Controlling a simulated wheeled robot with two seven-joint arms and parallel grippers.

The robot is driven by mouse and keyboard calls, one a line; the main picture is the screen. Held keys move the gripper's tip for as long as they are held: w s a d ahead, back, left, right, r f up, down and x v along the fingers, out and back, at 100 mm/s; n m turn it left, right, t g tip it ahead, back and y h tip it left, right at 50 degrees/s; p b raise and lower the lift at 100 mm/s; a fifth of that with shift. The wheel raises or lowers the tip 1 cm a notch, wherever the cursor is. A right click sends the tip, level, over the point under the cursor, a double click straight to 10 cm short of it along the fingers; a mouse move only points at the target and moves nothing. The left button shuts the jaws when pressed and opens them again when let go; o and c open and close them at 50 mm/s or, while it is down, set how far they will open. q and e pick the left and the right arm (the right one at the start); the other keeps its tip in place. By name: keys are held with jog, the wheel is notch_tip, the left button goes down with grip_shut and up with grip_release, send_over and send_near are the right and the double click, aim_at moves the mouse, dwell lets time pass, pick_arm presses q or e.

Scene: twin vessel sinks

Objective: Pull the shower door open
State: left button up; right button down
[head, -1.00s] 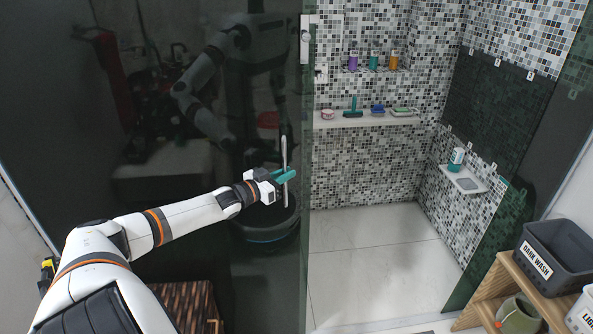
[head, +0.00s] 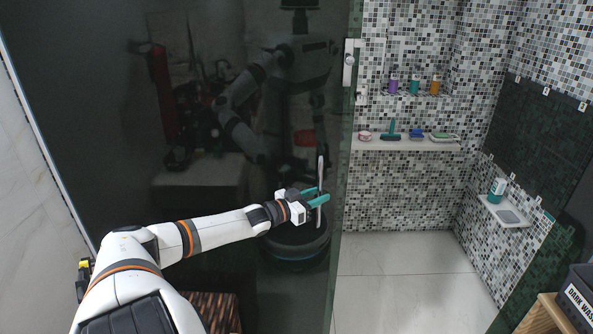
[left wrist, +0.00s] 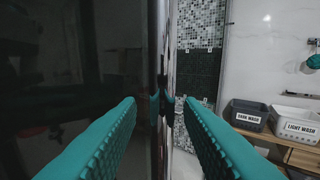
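The shower door is a large dark glass panel (head: 110,90) on the left in the head view. A slim upright metal handle (head: 321,172) stands near its right edge. It also shows in the left wrist view (left wrist: 165,50) as a shiny vertical bar. My left gripper (head: 318,196) has teal fingers, one on each side of the handle. In the left wrist view the fingertips (left wrist: 160,104) are apart, with the handle between them. Contact with the handle is not clear. To the right of the door edge, the tiled shower shows through without the dark tint. My right gripper is out of view.
A white ledge (head: 400,144) with toiletries and a small corner shelf (head: 508,212) are on the mosaic walls. The pale shower floor (head: 400,285) is clear. Laundry bins (left wrist: 248,112) stand on a wooden shelf at the right. The door mirrors my body.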

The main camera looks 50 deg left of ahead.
pick_arm(q)
jog(key=s+a, duration=0.1)
jog(key=s, duration=1)
jog(key=shift+s+p, duration=0.15)
jog(key=shift+p, duration=0.25)
